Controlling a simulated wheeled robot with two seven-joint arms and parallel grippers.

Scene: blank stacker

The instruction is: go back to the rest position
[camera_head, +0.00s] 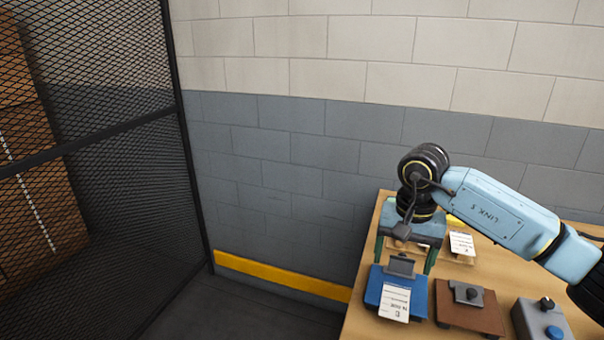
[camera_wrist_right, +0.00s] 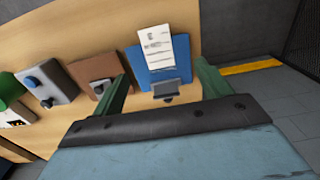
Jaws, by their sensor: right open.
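My right gripper (camera_head: 405,257) is open and empty, with its green fingers pointing down at the left end of the wooden table (camera_head: 358,328). Just in front of it lies a blue plate (camera_head: 375,287) with a grey bracket and a white printed card. In the right wrist view, the blue plate (camera_wrist_right: 148,75) shows between the two open fingers (camera_wrist_right: 165,88). No contact between fingers and plate is visible. My left gripper is in neither view.
A brown plate (camera_head: 452,315) with a grey block and a grey box (camera_head: 530,318) with a blue button are to the right. A white card (camera_head: 462,244) lies behind the gripper. A mesh fence (camera_head: 110,60) stands left; floor (camera_head: 240,315) is clear between.

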